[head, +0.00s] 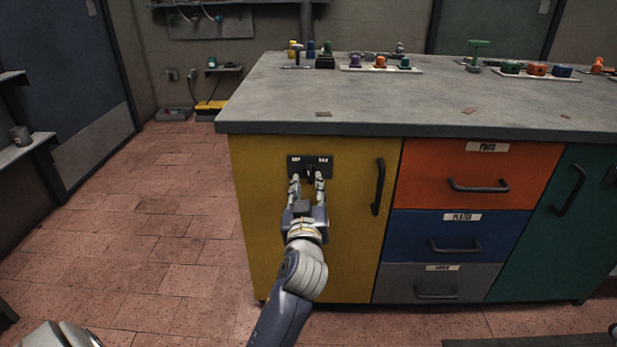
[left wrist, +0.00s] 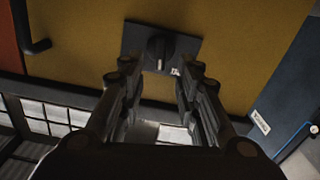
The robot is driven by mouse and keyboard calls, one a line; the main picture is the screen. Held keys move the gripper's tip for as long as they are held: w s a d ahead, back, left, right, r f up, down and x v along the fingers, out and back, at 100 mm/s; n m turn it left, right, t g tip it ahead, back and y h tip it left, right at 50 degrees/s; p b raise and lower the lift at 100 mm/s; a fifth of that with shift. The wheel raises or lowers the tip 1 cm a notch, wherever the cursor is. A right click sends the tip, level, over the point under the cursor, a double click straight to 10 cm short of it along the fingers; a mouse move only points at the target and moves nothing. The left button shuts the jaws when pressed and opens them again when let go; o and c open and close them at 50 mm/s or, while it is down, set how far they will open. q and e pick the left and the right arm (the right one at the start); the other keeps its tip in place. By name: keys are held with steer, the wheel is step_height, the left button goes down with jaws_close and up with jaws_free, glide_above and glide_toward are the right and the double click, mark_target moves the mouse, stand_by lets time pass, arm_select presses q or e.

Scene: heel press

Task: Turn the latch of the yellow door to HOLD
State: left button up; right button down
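The yellow door (head: 265,235) is closed at the left end of the workbench. Near its top is a dark latch plate (head: 295,167) with two small white labels, too blurred to read surely. My left gripper (head: 307,181) is in front of the plate, fingers apart on either side of the latch. In the left wrist view the round black latch knob (left wrist: 157,48) sits on the plate (left wrist: 188,47), just beyond and between the open fingertips (left wrist: 160,73). A gap shows between knob and fingers; the knob's exact setting is hard to tell. My right gripper is not in view.
A vertical black handle (head: 379,187) is on the door, right of the latch. Orange (head: 430,165), blue (head: 415,222) and grey drawers and a teal door (head: 545,240) lie further right. The worktop (head: 400,100) overhangs above. Floor on the left is clear.

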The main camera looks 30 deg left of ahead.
mark_target(309, 175)
arm_select(q)
steer(key=shift+x, duration=2.15)
jaws_close()
